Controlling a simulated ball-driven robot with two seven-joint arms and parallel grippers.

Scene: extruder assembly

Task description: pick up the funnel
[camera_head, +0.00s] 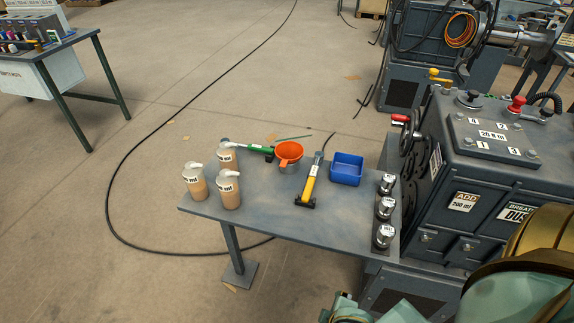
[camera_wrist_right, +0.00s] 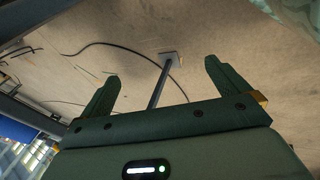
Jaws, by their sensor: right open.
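An orange funnel (camera_head: 289,151) stands on the far side of the small grey table (camera_head: 290,226) in the head view, wide mouth up. My right arm shows at the bottom right corner of the head view, well nearer than the funnel and apart from it. In the right wrist view my right gripper (camera_wrist_right: 163,82) has its two dark green fingers spread wide with nothing between them. The funnel cannot be made out in that view. My left gripper is in neither view.
A green-handled tool (camera_head: 254,149) lies left of the funnel, a yellow-handled tool (camera_head: 309,186) and a blue bin (camera_head: 347,169) right of it. Several bottles (camera_head: 228,190) stand at left, metal cylinders (camera_head: 385,208) at right. A dark machine (camera_head: 480,170) borders the table's right. The table's front is clear.

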